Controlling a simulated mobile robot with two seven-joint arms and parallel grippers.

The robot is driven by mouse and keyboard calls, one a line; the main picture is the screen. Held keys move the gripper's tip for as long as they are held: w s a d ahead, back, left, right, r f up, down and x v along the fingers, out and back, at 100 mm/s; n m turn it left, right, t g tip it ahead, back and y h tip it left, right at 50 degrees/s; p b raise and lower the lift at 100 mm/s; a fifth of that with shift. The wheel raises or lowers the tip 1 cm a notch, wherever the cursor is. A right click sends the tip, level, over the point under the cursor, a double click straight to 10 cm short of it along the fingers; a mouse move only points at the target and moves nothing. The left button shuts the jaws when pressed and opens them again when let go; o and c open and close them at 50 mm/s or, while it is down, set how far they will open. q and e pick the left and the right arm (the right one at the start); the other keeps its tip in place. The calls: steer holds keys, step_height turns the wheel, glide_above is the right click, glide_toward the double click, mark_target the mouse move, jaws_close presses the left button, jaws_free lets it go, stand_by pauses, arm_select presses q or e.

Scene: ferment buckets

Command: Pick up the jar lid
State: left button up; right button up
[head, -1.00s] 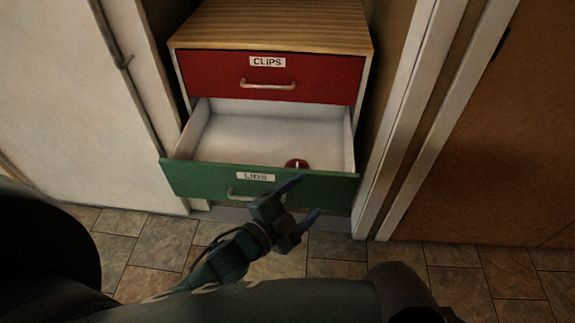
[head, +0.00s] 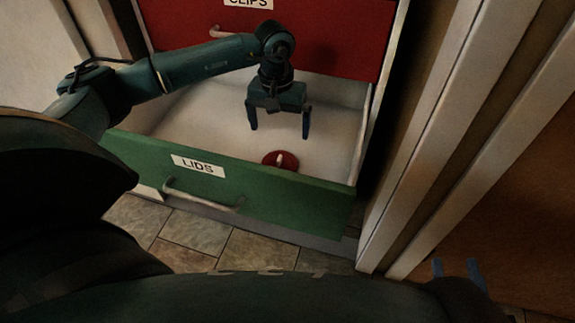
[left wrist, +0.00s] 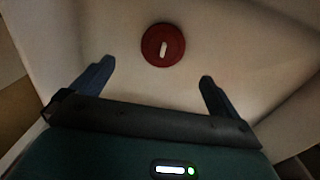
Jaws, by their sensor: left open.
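The jar lid (head: 270,160) is a round dark red disc with a pale raised grip. It lies on the white floor of the open green LIDS drawer (head: 265,200), near its front panel. My left gripper (head: 279,130) is open and empty, pointing down over the drawer, a little behind the lid. In the left wrist view the lid (left wrist: 150,46) lies beyond the gap between the open fingers (left wrist: 157,73), not touching them. My right gripper (head: 456,267) shows only its two blue fingertips, spread apart, at the lower right, away from the drawer.
The red CLIPS drawer (head: 330,35) above is shut. The green drawer's front carries a metal handle (head: 205,199). A pale door frame (head: 440,130) stands to the right. The drawer floor around the lid is bare.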

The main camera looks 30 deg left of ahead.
mark_target(279, 160)
arm_select(q)
steer(key=f, duration=0.2)
steer(key=f+b, duration=0.1)
steer(key=f, duration=0.2)
steer(key=f+b, duration=0.1)
steer(key=f, duration=0.2)
steer(key=shift+a, duration=0.3)
step_height(279, 160, down, 5)
steer(key=shift+w+f+b, duration=0.1)
steer(key=shift+b, duration=0.8)
arm_select(e)
steer(key=shift+s+a+n+t+y, duration=0.1)
steer(key=shift+a+n+t+y, duration=0.2)
steer(key=shift+a+t+y, duration=0.4)
steer(key=shift+d+r, duration=0.1)
arm_select(q)
steer(key=c, duration=0.7)
